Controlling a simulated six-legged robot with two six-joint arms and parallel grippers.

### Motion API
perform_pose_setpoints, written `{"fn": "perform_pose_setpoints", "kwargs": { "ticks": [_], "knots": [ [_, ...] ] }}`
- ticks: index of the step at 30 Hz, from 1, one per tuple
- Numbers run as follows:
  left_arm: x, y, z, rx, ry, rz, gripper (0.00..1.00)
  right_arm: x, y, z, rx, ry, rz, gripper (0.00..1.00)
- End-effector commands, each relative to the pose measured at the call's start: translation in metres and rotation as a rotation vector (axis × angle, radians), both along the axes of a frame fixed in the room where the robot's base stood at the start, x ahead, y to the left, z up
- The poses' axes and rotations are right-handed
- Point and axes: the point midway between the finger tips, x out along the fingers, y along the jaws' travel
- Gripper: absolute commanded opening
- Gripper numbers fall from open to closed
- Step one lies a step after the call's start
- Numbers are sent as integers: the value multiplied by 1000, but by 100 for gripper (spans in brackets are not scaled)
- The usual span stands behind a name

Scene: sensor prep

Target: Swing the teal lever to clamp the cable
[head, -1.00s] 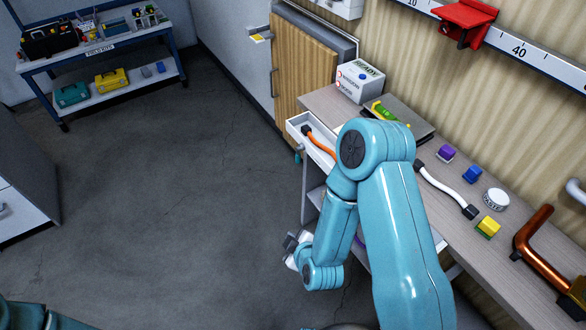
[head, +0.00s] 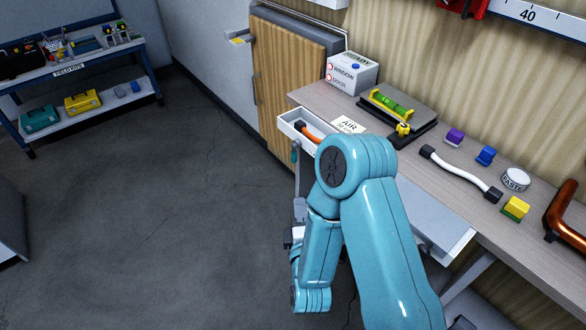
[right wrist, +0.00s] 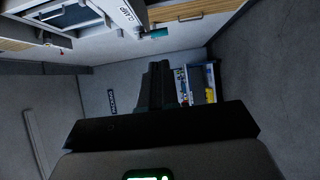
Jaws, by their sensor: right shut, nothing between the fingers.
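The small teal lever (head: 294,154) hangs at the left front corner of an open white drawer (head: 291,120) in the head view. In the right wrist view the teal lever (right wrist: 153,33) sticks out beside a white face marked CLAMP. An orange cable (head: 312,134) with a black end lies in the drawer; my arm hides part of it. My right gripper (head: 299,208) is below the lever, in front of the desk, partly hidden by my forearm. In the right wrist view its dark fingers (right wrist: 158,68) are shut and empty, apart from the lever. My left gripper is not in view.
The desk (head: 455,190) holds a white cable (head: 462,172), small coloured blocks, a paste tin (head: 515,180) and a green level (head: 392,105). A wooden cabinet (head: 285,80) stands behind. The floor to the left is clear up to a blue-framed cart (head: 85,66).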

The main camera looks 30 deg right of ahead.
Motion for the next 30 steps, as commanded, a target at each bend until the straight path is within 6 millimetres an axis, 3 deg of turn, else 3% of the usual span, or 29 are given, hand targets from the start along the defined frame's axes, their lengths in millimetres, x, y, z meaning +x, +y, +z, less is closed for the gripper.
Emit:
{"fn": "perform_pose_setpoints", "kwargs": {
  "ticks": [5, 18, 21, 30],
  "knots": [
    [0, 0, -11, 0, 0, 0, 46, 4, 0, -3, 0, -2, 1, 0],
    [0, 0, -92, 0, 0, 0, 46, 24, -8, -8, 1, -8, 1, 0],
    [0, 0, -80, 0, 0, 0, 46, 43, -20, 2, 3, -1, -2, 0],
    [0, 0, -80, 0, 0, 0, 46, 98, -50, 0, 2, 0, 1, 0]
  ]
}}
